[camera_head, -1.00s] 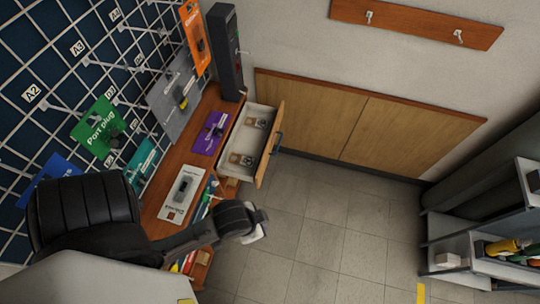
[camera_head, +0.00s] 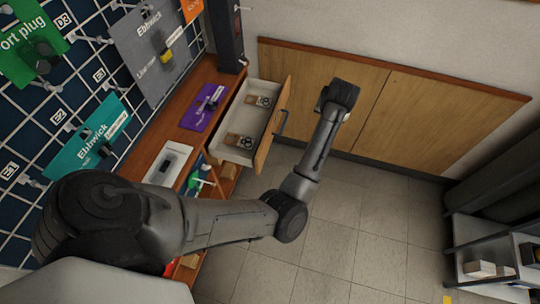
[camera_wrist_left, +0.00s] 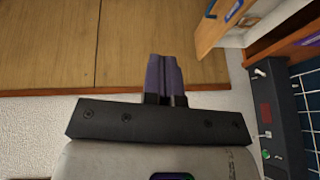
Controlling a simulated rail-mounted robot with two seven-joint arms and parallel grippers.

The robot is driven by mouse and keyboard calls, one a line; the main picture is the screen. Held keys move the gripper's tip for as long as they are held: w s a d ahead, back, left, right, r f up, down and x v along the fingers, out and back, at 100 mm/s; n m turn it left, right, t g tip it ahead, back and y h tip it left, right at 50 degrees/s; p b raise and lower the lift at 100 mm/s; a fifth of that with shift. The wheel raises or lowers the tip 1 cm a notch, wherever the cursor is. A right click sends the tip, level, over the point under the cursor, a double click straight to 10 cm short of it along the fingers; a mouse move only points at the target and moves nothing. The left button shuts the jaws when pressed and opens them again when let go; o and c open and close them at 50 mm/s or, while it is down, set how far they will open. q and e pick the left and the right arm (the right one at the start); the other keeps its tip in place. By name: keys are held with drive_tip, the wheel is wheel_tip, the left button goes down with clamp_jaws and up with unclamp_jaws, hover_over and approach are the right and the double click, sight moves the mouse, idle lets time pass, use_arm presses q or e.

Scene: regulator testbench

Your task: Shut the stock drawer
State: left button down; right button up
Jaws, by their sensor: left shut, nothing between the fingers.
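The stock drawer (camera_head: 231,153) is pulled out of the wooden bench in the head view. It has a white inside, a wooden front panel (camera_head: 271,124) and a dark handle (camera_head: 284,123). Small brown items lie in it. My left arm reaches past the drawer's near side, and its wrist end stands to the right of the front panel, apart from it; the fingers are hard to see there. In the left wrist view my left gripper (camera_wrist_left: 163,60) is shut and empty. The drawer front (camera_wrist_left: 213,28) shows there at upper right. My right gripper is out of view.
A wooden wall panel (camera_head: 410,120) is behind my left wrist. A gridded board with hanging packs is at left. Shelving (camera_head: 490,240) stands at right. The tiled floor is clear.

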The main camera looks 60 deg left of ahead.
use_arm(q)
drive_tip(key=s+f+g, duration=0.4)
drive_tip(key=f+g, duration=0.1)
drive_tip(key=f, duration=0.5)
drive_tip(key=n+g+y, duration=0.1)
drive_tip(key=g+y, duration=0.2)
drive_tip(key=g, duration=0.1)
approach(263, 150)
wheel_tip(263, 150, down, 5)
drive_tip(key=a, duration=0.1)
drive_tip(key=s+a+p, duration=0.1)
drive_tip(key=a, duration=0.1)
drive_tip(key=shift+s+f, duration=0.25)
drive_tip(key=shift+s, duration=0.05)
drive_tip(key=shift+s+a, duration=0.5)
drive_tip(key=shift+s+a+p, duration=0.1)
drive_tip(key=shift+p, duration=0.2)
